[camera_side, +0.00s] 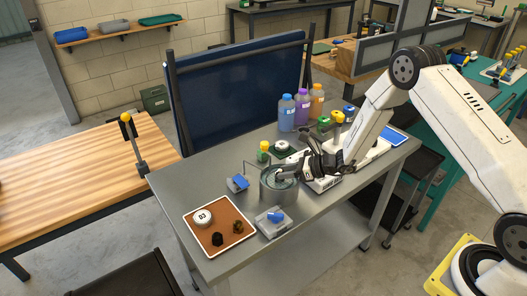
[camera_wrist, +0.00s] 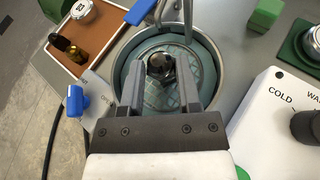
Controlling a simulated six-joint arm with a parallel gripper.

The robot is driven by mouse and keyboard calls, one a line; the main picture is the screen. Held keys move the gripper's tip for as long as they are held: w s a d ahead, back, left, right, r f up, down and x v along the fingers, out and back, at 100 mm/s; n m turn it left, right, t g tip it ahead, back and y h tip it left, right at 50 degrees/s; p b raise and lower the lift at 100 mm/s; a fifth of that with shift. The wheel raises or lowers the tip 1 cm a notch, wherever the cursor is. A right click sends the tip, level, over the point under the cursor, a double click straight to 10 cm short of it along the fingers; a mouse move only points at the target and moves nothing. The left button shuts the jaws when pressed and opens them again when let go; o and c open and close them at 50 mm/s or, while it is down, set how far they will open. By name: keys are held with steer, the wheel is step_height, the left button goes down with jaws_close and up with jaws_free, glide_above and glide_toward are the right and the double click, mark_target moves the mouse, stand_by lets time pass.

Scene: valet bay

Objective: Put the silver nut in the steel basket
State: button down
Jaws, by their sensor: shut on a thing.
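A dark, shiny silver nut (camera_wrist: 161,67) is between my fingertips in the wrist view. My gripper (camera_wrist: 161,72) is shut on it and points down over a round steel vessel (camera_wrist: 214,62). Inside the vessel is a blue-green surface with a mesh pattern, apparently the steel basket (camera_wrist: 158,98) in liquid; its edges are partly hidden by my fingers. In the side view my gripper (camera_side: 281,174) is at the mouth of the vessel (camera_side: 278,192), and the nut is hidden there. I cannot tell whether the nut touches the mesh.
Blue-handled fittings (camera_side: 275,218) flank the vessel. A white box with a knob (camera_wrist: 306,127) is at right. Bottles (camera_side: 287,112) stand behind.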

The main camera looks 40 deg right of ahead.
steer(key=shift+f, duration=0.15)
steer(key=shift+c, duration=1.5)
jaws_free()
steer(key=shift+r, duration=0.2)
steer(key=v, duration=1.2)
